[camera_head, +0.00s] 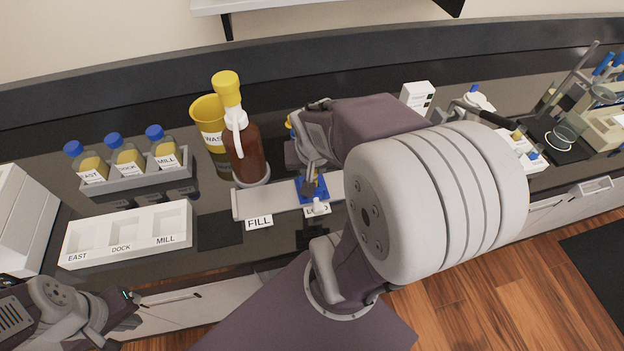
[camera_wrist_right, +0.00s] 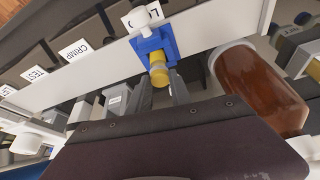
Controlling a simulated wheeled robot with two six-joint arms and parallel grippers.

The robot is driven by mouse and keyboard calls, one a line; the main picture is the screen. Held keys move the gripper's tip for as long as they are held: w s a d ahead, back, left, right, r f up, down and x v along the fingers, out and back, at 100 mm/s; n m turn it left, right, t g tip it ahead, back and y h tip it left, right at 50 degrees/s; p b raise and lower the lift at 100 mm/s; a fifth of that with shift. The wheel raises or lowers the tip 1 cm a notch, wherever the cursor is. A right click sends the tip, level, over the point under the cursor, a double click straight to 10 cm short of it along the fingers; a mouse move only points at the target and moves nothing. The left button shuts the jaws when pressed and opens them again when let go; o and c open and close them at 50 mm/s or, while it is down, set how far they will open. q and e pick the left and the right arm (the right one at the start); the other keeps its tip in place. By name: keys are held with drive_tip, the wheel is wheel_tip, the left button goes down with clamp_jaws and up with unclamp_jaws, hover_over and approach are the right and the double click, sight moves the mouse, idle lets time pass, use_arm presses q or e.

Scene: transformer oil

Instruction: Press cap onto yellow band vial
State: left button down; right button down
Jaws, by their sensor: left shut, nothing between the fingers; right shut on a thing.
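My right gripper (camera_head: 312,190) points down at the blue block (camera_head: 322,183) beside the LOAD label. In the right wrist view, its fingertips (camera_wrist_right: 162,80) are closed around a small yellow cylindrical piece, apparently the yellow band vial (camera_wrist_right: 158,69). The vial stands at the blue block (camera_wrist_right: 152,43). A separate cap cannot be made out, and whether one sits on the vial is unclear. The right arm hides much of this area in the head view. My left gripper (camera_head: 134,298) is shut and empty at the lower left, near the counter's front edge.
A grey rack (camera_head: 137,183) holds blue-capped bottles. A white tray (camera_head: 130,234) with empty recesses lies in front.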

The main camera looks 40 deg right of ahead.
drive_tip(key=shift+f, duration=0.1)
idle(0.3)
drive_tip(key=c, duration=1.1)
unclamp_jaws()
wheel_tip(320, 180, up, 7)
drive_tip(key=p, duration=0.6)
drive_tip(key=shift+p, duration=0.35)
drive_tip(key=shift+a, duration=0.1)
